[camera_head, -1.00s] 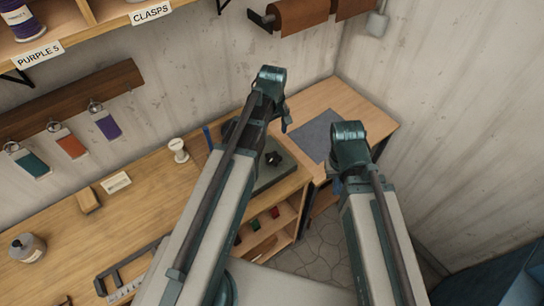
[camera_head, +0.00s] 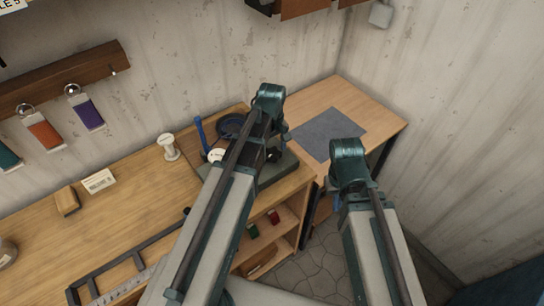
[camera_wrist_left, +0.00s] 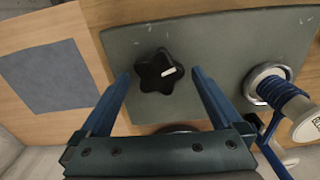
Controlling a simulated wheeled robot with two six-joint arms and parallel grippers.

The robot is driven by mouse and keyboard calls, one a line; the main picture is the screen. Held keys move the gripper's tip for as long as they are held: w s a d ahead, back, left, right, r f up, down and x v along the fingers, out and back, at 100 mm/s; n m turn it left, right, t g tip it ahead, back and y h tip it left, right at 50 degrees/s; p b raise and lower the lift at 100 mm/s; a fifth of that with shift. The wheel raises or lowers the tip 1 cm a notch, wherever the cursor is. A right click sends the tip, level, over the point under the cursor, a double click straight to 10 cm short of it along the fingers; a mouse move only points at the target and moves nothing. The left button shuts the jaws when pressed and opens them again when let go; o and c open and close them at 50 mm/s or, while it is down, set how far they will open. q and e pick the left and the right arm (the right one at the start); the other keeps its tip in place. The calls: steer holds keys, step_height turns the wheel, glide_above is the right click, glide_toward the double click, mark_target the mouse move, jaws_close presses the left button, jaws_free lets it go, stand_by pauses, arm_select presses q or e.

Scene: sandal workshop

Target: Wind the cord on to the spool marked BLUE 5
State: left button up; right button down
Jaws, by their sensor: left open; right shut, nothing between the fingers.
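A grey-green winder base (camera_head: 284,172) stands on the bench's right end. In the left wrist view its plate (camera_wrist_left: 225,35) carries a black star knob (camera_wrist_left: 158,73) and a spool (camera_wrist_left: 284,93) with blue cord, on a silver flange. The spool's white labelled end is cut by the frame edge and its marking is unreadable. My left gripper (camera_wrist_left: 161,76) is open, its fingers on either side of the knob; contact is unclear. In the head view my left arm hides its fingers. My right gripper (camera_head: 334,198) is mostly hidden beneath its wrist, away from the winder.
A white spool (camera_head: 168,147) stands on the bench beside an upright blue handle (camera_head: 200,132). A grey mat (camera_head: 328,134) lies on the clear right table. A label card (camera_head: 99,181), a block (camera_head: 67,201) and a metal frame (camera_head: 105,274) lie to the left.

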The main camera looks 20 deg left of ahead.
arm_select(q)
steer(key=shift+f, duration=0.35)
arm_select(e)
steer(key=shift+f, duration=0.25)
arm_select(q)
steer(key=c, duration=1.2)
steer(key=m, duration=1.3)
steer(key=shift+w, duration=0.1)
steer(key=m, duration=0.6)
steer(key=shift+m, duration=0.3)
steer(key=m, duration=0.5)
steer(key=shift+m, duration=0.4)
